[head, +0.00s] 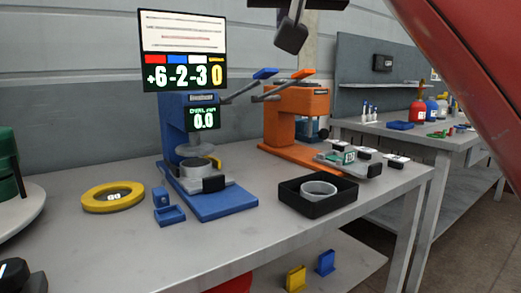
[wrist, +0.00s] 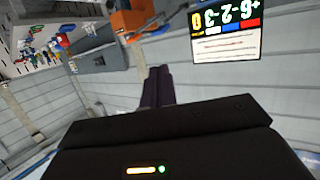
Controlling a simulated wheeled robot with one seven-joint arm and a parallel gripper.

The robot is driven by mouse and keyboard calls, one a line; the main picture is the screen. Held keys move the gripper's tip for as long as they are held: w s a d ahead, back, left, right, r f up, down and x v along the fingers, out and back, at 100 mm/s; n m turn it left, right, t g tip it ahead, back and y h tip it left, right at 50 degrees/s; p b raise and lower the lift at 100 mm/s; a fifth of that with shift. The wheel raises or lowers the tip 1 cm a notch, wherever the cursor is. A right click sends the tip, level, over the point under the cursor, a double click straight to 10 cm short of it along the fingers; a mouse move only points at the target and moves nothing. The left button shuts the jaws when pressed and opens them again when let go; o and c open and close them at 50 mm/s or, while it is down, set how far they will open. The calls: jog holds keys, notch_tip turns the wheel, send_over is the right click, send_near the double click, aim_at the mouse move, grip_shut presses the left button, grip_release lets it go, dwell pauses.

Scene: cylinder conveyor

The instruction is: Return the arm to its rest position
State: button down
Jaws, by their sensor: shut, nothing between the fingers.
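My gripper (wrist: 159,72) shows in the wrist view as two dark fingers lying side by side, shut with nothing between them. It is clear of the table and its things. The wrist view is turned over, with the scoreboard (wrist: 226,32) at its upper right and the grey wall behind the fingers. I cannot make out my gripper for sure in the head view. The scoreboard (head: 182,50) stands at the back of the table there.
The grey table (head: 250,235) holds a blue press (head: 225,203), an orange press (head: 297,110), a yellow ring (head: 95,201) and a black tray (head: 310,203) with a grey ring in it. A dark part (head: 291,36) hangs at the top. A second bench (head: 430,142) stands at right.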

jog(key=s+d+f+g+h, duration=0.1)
jog(key=d+f+g, duration=0.15)
jog(key=f, duration=0.95)
jog(key=s+d+f+g+h, duration=0.15)
jog(key=d+f, duration=0.25)
jog(key=f, duration=0.8)
jog(key=s+d+f+g, duration=0.1)
jog(key=s+f, duration=0.2)
jog(key=f, duration=0.6)
jog(key=s+d+f+g+y, duration=0.1)
jog(key=s+f, duration=0.3)
jog(key=f, duration=0.5)
jog(key=s+d+f+g, duration=0.3)
jog(key=f, duration=0.6)
jog(key=shift+s+d+m, duration=0.15)
jog(key=shift+s+m, duration=0.1)
jog(key=shift+m, duration=0.15)
